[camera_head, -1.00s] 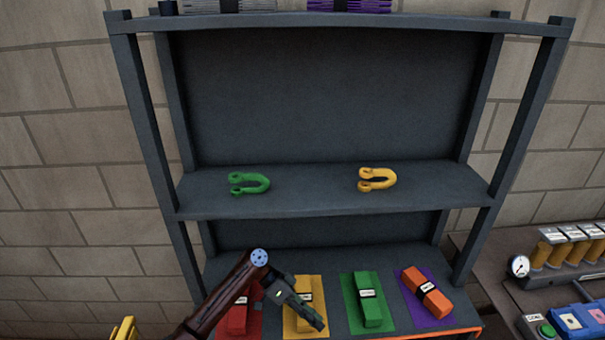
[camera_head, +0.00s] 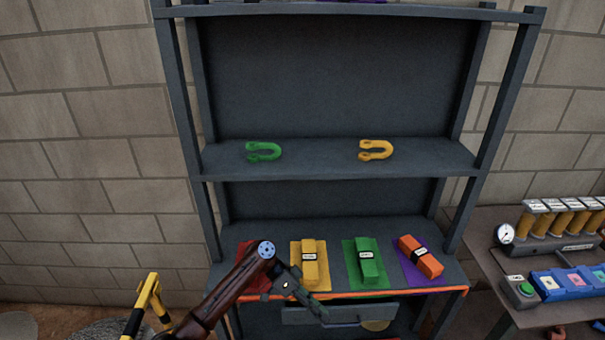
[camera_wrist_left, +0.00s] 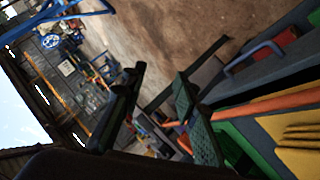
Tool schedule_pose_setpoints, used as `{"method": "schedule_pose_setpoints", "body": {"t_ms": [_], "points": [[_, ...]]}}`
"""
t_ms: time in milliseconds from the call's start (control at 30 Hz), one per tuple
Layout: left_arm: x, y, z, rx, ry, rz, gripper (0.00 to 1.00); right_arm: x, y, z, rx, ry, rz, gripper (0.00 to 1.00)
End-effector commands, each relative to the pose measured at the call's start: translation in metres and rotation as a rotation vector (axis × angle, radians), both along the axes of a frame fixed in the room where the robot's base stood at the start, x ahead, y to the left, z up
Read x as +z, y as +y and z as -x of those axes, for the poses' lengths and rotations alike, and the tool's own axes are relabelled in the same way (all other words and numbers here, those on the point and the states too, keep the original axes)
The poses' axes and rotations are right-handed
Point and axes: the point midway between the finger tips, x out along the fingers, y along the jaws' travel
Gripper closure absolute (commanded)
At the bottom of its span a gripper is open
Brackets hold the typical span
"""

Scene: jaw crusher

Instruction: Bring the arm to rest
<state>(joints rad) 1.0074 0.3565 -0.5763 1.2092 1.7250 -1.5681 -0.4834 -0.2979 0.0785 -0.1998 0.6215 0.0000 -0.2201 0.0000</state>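My left arm (camera_head: 215,300) comes in from the bottom left of the head view. Its left gripper (camera_head: 318,308) is at the front edge of the lower shelf, pointing down to the right. In the left wrist view the two dark fingers (camera_wrist_left: 160,112) stand apart with nothing between them, so the gripper is open and empty. My right arm and gripper are not in view.
The shelf unit (camera_head: 330,165) holds a green shackle (camera_head: 264,151) and a yellow shackle (camera_head: 376,150). A drawer (camera_head: 340,314) is below. A side bench (camera_head: 500,258) stands right.

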Motion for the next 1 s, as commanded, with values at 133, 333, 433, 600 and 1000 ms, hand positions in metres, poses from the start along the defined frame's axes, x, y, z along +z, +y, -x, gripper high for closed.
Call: {"method": "schedule_pose_setpoints", "body": {"t_ms": [133, 333, 433, 600, 1000], "points": [[-0.017, 0.002, 0.008, 0.008, 0.002, -0.014, 0.73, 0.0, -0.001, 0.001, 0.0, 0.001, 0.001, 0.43], [-0.045, 0.007, 0.021, 0.025, -0.002, -0.042, 0.73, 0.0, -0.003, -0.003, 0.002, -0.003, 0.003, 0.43], [-0.061, 0.013, 0.03, 0.043, -0.004, -0.058, 0.73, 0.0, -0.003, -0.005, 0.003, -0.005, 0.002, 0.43], [-0.097, 0.025, 0.049, 0.09, -0.014, -0.097, 0.73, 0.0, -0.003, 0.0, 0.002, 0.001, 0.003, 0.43], [-0.197, 0.105, 0.129, 0.412, -0.057, -0.27, 0.73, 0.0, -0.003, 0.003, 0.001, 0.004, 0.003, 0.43]]}}
